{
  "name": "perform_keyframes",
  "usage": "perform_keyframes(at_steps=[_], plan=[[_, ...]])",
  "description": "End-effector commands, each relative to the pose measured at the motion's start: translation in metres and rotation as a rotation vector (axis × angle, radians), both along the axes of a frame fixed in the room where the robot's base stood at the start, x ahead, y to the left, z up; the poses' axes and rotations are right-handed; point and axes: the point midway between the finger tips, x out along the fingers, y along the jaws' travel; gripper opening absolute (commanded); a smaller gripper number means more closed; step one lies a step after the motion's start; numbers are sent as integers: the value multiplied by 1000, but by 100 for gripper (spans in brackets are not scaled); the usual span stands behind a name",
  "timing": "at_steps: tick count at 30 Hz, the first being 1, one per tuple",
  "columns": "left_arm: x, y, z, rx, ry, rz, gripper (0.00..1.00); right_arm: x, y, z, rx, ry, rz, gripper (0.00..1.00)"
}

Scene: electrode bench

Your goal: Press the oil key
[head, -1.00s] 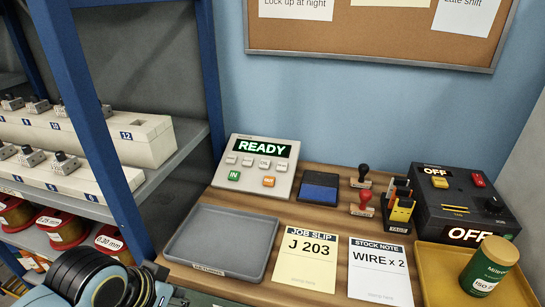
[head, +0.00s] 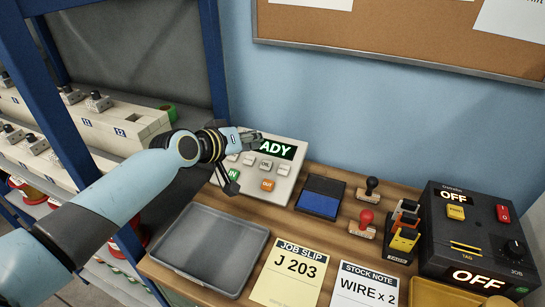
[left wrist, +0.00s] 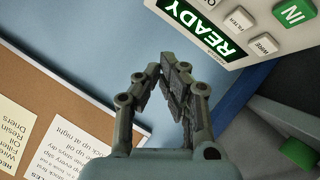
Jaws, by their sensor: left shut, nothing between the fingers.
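The grey key panel (head: 289,187) stands at the back of the bench, its green-lit READY display partly covered by my left gripper. The oil key (head: 266,164) is a small pale key in the row below the display; its lettering is tiny. My left gripper (head: 254,139) is shut and empty, its fingers in front of the display's left part, above the key row. My right gripper is not in view.
A grey tray (head: 198,285) lies in front of the panel. A blue ink pad (head: 319,196), stamps (head: 365,222) and a black control box (head: 470,225) stand to the right. The shelf's blue post (head: 90,150) is close behind my left arm.

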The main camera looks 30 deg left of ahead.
Motion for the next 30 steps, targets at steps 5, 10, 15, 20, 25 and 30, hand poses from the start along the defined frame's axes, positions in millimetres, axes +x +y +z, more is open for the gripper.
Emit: perform_keyframes(at_steps=[5,10,15,20,25,30], plan=[[6,3,5,-16,-15,14,0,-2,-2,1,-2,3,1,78],[6,3,5,-15,-16,13,0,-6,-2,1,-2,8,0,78],[6,3,3,-15,-15,13,0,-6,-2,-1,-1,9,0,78],[8,3,-5,-15,-15,13,0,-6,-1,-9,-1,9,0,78],[14,3,-21,-14,-16,13,0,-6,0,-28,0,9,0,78],[23,4,-45,-15,-15,13,0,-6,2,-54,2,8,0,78]])
